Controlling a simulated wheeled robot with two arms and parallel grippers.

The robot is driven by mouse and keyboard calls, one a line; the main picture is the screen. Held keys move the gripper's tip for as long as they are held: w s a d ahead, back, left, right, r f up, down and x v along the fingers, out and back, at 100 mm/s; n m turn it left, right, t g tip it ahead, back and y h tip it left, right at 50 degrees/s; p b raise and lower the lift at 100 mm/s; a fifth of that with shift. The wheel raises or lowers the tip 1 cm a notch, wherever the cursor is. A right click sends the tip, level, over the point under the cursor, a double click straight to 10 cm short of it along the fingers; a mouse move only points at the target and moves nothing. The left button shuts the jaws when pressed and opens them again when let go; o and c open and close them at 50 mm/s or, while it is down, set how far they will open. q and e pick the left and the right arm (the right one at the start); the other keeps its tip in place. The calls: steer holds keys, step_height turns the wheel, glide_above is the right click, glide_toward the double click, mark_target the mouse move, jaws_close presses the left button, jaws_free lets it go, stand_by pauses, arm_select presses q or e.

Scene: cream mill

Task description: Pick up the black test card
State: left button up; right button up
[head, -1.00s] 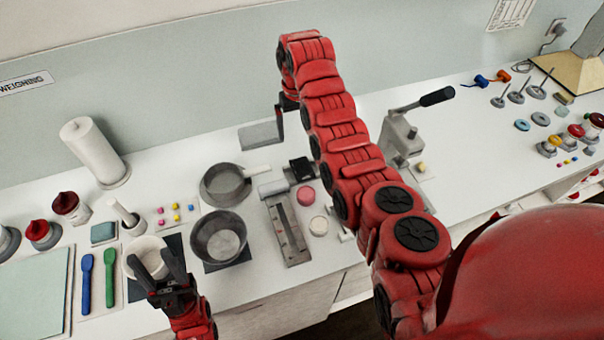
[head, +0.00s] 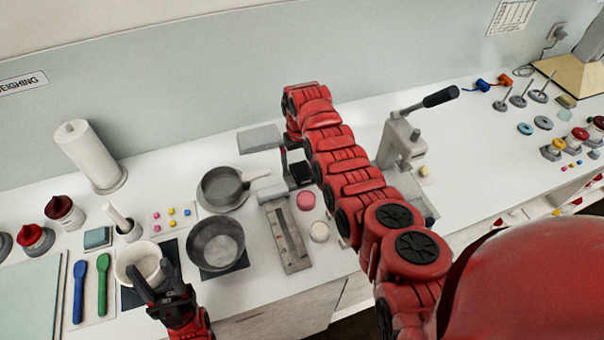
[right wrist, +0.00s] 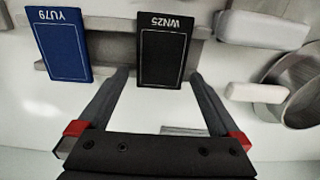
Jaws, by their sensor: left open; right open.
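The black test card (right wrist: 163,45), marked WN25, lies face up in the right wrist view, its near end between my right gripper's (right wrist: 159,78) open fingertips. The fingers stand apart on either side of it, and I see no grip on it. In the head view the black card (head: 301,174) shows partly beside my right gripper (head: 286,160), which is largely hidden by its own arm. A blue card (right wrist: 57,42), marked YU79, lies left of the black one. My left gripper (head: 153,266) is open and empty near a white bowl (head: 140,255).
Two grey pans (head: 222,187) (head: 216,240) stand left of the right arm. A grey scale-like rail (head: 287,238), a pink disc (head: 305,200) and a lever press (head: 402,135) are close by. Free counter lies right of the press.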

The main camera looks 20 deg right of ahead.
steer(key=shift+c, duration=0.3)
steer(key=c, duration=1.2)
steer(key=shift+r, duration=0.1)
